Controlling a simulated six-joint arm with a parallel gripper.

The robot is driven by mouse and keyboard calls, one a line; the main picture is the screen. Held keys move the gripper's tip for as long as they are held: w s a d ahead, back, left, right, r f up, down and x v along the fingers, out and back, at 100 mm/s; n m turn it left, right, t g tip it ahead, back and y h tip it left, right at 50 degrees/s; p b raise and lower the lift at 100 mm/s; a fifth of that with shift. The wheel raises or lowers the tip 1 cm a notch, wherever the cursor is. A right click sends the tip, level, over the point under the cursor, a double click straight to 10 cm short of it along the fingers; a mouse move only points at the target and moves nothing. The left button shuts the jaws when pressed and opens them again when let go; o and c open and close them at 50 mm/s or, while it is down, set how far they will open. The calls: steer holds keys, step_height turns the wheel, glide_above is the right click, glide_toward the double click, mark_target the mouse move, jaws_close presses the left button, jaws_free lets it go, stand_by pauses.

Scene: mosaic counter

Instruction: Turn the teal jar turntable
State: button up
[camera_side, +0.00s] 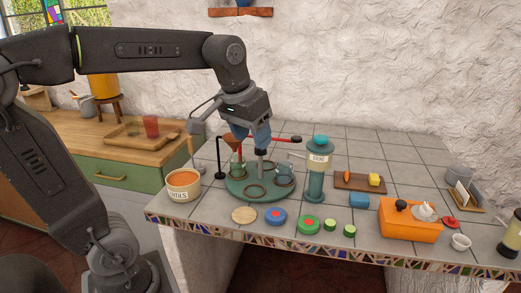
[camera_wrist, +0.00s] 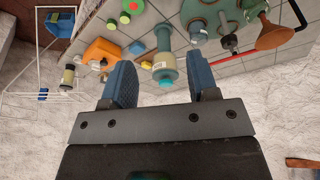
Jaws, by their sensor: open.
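The teal turntable (camera_side: 237,190) lies on the tiled counter in the side view. It carries dark rings, clear glass jars and a grey centre post (camera_side: 261,168) with a black top. Part of the turntable shows at the top of the wrist view (camera_wrist: 205,14). My gripper (camera_side: 252,141) hangs over the turntable, close above the post, its blue fingers apart. In the wrist view my gripper (camera_wrist: 160,60) is open, with nothing held between its fingers. Whether a finger touches the post or funnel cannot be told.
A tall teal labelled container (camera_side: 316,178) stands just right of the turntable. An orange funnel (camera_side: 233,142) on a stand is at its left and back. A terracotta bowl (camera_side: 183,188) is left. Coloured discs (camera_side: 276,216) lie in front. An orange box (camera_side: 408,222) stands right.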

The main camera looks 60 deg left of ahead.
steer(key=w+a+r+n+g, duration=0.1)
steer(key=w+a+n+g, duration=0.15)
steer(key=w+a, duration=0.65)
steer(key=n+g, duration=0.1)
steer(key=n, duration=0.2)
glide_above(261, 163)
step_height(261, 163, down, 3)
steer(key=shift+h, duration=0.3)
steer(key=f, duration=1.3)
steer(key=shift+w+a+f, duration=0.1)
steer(key=shift+w+a, duration=0.05)
steer(key=shift+a, duration=0.2)
steer(key=shift+c, duration=0.5)
steer(key=c, duration=0.9)
